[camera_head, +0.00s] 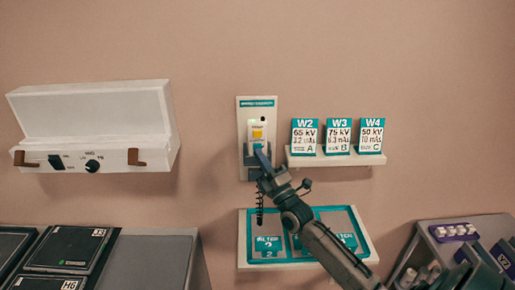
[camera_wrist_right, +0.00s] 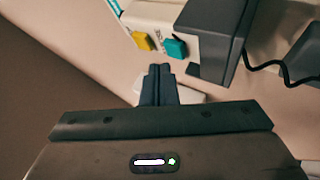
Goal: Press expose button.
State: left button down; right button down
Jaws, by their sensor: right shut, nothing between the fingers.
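A pale hand switch (camera_head: 257,124) hangs on a white wall plate (camera_head: 243,112) with a teal label strip. It has a yellow button (camera_wrist_right: 143,41) and a teal button (camera_wrist_right: 175,48), side by side in the right wrist view. The lettering beside them is too small to read, so I cannot tell which is the expose button. My right gripper (camera_wrist_right: 158,72) is shut and empty, its tips just below the buttons in the wrist view. In the head view the right gripper (camera_head: 263,155) covers the switch's lower part; contact cannot be told. My left gripper is not in view.
A shelf (camera_head: 335,160) with cards W2, W3 and W4 is right of the plate. A coiled cord (camera_head: 260,207) hangs below the switch, above a teal-edged tray (camera_head: 243,250). A white wall box (camera_head: 95,115) is at left; dark cases (camera_head: 68,248) lie below it.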

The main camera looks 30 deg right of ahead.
jog(key=shift+w+d+r, duration=0.1)
jog(key=shift+w, duration=0.05)
jog(key=shift+w+d, duration=0.1)
jog(key=shift+w, duration=0.1)
jog(key=shift+w+d, duration=0.25)
jog(key=shift+w, duration=0.15)
dwell(0.8)
jog(key=shift+s+a+p, duration=0.5)
jog(key=shift+s+p, duration=0.3)
jog(key=shift+p, duration=0.2)
